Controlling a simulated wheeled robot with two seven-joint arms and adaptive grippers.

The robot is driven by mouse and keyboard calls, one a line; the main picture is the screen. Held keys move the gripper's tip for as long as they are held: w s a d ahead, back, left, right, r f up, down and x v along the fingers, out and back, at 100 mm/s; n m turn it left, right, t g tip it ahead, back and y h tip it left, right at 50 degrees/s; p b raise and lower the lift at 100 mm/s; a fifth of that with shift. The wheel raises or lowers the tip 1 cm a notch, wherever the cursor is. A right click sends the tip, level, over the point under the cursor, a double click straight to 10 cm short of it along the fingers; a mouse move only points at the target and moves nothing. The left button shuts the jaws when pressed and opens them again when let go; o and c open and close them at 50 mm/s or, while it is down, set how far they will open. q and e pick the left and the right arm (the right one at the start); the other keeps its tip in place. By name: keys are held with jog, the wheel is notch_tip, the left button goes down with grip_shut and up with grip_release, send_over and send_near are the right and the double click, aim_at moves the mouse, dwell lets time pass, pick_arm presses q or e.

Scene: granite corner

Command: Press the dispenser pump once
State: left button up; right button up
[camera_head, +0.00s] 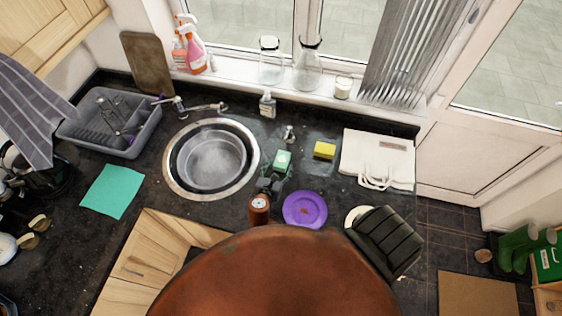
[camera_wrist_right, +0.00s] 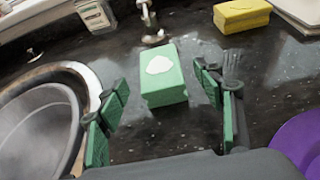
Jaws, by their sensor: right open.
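A small metallic pump with a spout (camera_head: 289,134) stands on the dark worktop right of the sink. It also shows at the top of the right wrist view (camera_wrist_right: 152,27), upright, its top cut off. A green block (camera_head: 282,161) with a white patch on top lies in front of it; the block is large in the wrist view (camera_wrist_right: 165,88). My right gripper (camera_head: 271,184) is on the near side of the block. In the wrist view its fingers (camera_wrist_right: 160,95) are apart, with nothing held, and the pump is beyond them. My left gripper is not in view.
A yellow sponge (camera_head: 324,150), a purple plate (camera_head: 305,222) and a white folded item (camera_head: 360,150) lie to the right. A grey dish rack (camera_head: 148,138) is at left.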

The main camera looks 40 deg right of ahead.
jog(key=v, duration=0.6)
jog(key=shift+s+a, duration=0.15)
dwell(0.3)
